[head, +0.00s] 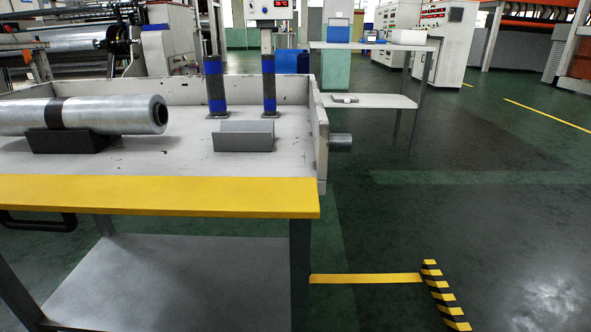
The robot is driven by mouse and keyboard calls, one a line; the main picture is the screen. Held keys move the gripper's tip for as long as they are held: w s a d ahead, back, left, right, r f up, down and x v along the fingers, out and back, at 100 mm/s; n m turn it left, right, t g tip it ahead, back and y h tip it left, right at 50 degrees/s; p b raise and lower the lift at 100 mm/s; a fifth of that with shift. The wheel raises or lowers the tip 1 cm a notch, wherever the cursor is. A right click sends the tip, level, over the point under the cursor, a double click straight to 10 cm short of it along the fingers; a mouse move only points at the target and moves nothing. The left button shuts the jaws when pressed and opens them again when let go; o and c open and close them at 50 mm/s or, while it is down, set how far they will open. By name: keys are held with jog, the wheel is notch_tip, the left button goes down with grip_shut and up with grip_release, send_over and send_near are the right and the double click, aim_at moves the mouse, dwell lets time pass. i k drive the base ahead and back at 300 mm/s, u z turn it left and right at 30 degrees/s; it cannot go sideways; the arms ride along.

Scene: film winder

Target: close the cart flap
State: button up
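The cart (190,160) stands at the left with a pale tray top and raised walls at its back and right side. A yellow flap (160,197) runs along its near edge. It looks folded outward and about level with the tray floor, not upright, so the near side is open. A black handle (38,222) shows under the flap's near edge at the far left. My gripper is not in view.
On the tray, a film roll (110,115) rests on a dark cradle (70,141), beside an empty grey cradle (244,136). Two dark posts with blue bands (215,88) stand behind. Floor at the right is clear, with a striped marking (445,298).

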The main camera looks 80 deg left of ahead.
aim_at(68, 195)
jog(key=k, duration=0.95)
jog(key=u, duration=1.6)
